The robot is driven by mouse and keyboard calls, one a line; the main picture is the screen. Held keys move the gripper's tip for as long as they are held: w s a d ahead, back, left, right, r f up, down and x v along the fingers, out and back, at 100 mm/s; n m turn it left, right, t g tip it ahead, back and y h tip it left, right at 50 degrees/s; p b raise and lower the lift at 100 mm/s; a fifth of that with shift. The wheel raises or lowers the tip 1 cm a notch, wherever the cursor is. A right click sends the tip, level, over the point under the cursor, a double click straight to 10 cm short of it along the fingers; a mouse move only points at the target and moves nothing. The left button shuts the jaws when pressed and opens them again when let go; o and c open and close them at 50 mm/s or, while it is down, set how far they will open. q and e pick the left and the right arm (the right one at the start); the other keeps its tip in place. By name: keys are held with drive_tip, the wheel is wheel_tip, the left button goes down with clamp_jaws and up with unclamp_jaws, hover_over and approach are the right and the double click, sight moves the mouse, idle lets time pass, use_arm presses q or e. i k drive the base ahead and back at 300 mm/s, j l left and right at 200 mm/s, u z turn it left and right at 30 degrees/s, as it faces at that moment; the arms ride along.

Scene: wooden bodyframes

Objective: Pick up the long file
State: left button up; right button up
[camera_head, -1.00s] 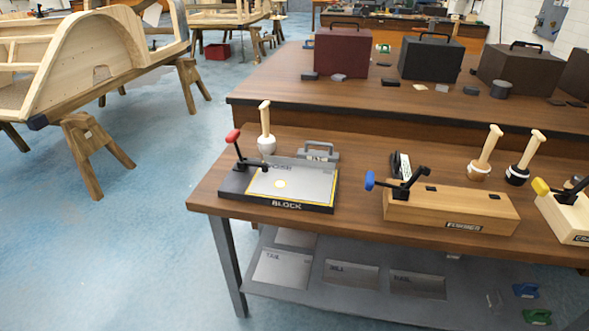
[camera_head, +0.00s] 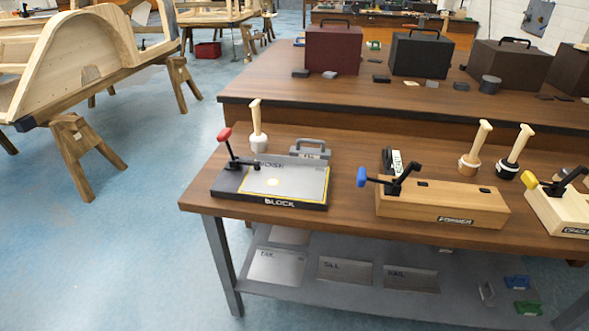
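I cannot make out a long file for certain in the head view. A dark object with a white label (camera_head: 397,162) stands partly hidden behind the wooden block marked FORMER (camera_head: 440,204); I cannot tell what it is. Neither of my grippers is in view.
The near wooden bench (camera_head: 235,228) carries a BLOCK board (camera_head: 295,184) with a red-handled clamp, several mallets and a yellow-handled clamp block (camera_head: 560,210). A grey shelf (camera_head: 340,300) below holds metal plates. Toolboxes stand on the bench behind. Blue floor at left is open.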

sight(297, 151)
drive_tip(key=i+j+z, duration=0.1)
drive_tip(key=j, duration=0.25)
drive_tip(key=i+j+z, duration=0.1)
drive_tip(key=i+j, duration=0.2)
drive_tip(key=i+j+z, duration=0.1)
drive_tip(key=j, duration=0.3)
drive_tip(key=i+j, duration=0.25)
drive_tip(key=j, duration=0.15)
drive_tip(key=z, duration=0.05)
